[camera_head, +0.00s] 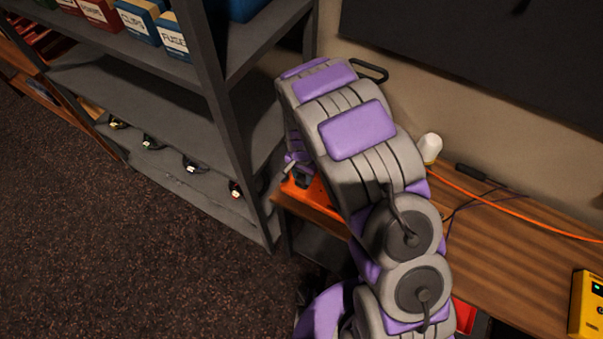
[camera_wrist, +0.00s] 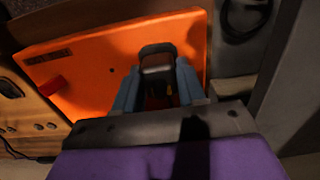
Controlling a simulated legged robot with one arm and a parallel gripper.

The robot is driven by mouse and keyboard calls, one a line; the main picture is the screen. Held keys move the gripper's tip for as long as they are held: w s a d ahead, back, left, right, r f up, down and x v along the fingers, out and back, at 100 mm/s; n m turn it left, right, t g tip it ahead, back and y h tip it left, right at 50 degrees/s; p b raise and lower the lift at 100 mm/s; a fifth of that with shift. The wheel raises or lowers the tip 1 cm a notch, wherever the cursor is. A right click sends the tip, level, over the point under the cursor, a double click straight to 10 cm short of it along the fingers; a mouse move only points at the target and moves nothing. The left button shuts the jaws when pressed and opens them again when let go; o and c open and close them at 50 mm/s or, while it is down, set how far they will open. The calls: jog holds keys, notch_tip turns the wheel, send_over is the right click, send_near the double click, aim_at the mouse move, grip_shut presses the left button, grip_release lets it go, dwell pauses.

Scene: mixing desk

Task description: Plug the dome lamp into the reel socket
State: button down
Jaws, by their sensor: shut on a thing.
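My gripper (camera_wrist: 157,82) is shut on a dark plug (camera_wrist: 157,56), held between its two blue-grey fingers. The plug is in front of an orange panel (camera_wrist: 90,60), which I take to be the reel's face; a red switch (camera_wrist: 53,85) and a dark label (camera_wrist: 48,57) are on it. Whether the plug touches or enters a socket is hidden by the plug and fingers. In the head view the orange panel (camera_head: 318,198) shows at the desk's left end, partly behind my arm. A small white rounded thing (camera_head: 430,147), possibly the dome lamp, stands by the wall.
A grey shelf rack (camera_head: 225,90) with labelled boxes (camera_head: 140,18) stands left of the desk. On the wooden desk (camera_head: 510,260) lie an orange cable (camera_head: 520,213), a black connector (camera_head: 471,172) and a yellow device (camera_head: 587,305). The desk's middle is mostly clear.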

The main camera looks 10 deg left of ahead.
jog(key=shift+d, duration=0.15)
jog(key=shift+d, duration=0.45)
jog(key=shift+a, duration=0.55)
dwell(0.4)
jog(key=shift+f, duration=0.45)
jog(key=c, duration=0.6)
grip_release()
jog(key=shift+o, duration=0.2)
notch_tip(320, 180, up, 17)
dwell(0.5)
